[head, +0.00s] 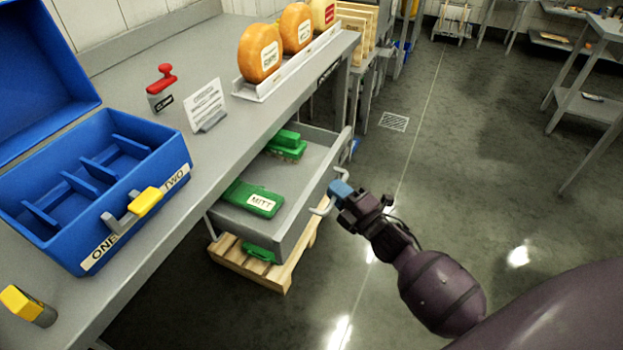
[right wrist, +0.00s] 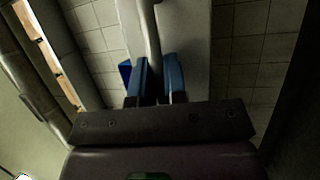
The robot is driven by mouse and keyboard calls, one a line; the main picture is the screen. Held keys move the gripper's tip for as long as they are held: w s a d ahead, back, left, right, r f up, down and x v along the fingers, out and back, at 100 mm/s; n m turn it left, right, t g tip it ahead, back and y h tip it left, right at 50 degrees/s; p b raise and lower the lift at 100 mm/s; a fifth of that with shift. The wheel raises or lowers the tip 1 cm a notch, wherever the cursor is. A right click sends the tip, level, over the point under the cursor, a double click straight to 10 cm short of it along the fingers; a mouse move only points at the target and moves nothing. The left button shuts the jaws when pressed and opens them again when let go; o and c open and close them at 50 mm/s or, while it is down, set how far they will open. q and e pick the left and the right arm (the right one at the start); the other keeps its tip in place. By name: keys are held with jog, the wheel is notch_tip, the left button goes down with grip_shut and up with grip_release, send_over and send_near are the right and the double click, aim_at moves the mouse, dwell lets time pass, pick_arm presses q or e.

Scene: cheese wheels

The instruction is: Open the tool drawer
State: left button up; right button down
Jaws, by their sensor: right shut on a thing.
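The grey tool drawer (head: 290,238) stands pulled out from under the grey workbench in the head view. Inside it lie a green block labelled MITT (head: 252,199) and another green item (head: 287,146) farther back. My right gripper (head: 335,190) is at the drawer's front, with its blue fingertips shut on the drawer handle (head: 322,206). In the right wrist view the handle bar (right wrist: 152,50) runs between the blue fingers (right wrist: 158,82). My left gripper is not in view.
On the bench (head: 205,55) stand an open blue case (head: 60,250), a red-handled stamp (head: 161,88), a small sign (head: 206,105) and cheese wheels (head: 260,54) on a rack. A wooden pallet (head: 270,272) lies below the drawer.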

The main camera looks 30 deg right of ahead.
jog(key=s+d+p, duration=0.1)
jog(key=s+d, duration=0.6)
jog(key=s, duration=0.2)
jog(key=shift+p, duration=0.35)
jog(key=c, duration=1.2)
grip_release()
jog(key=shift+s, duration=0.1)
jog(key=v, duration=1)
jog(key=shift+s+d, duration=0.15)
jog(key=shift+s, duration=0.2)
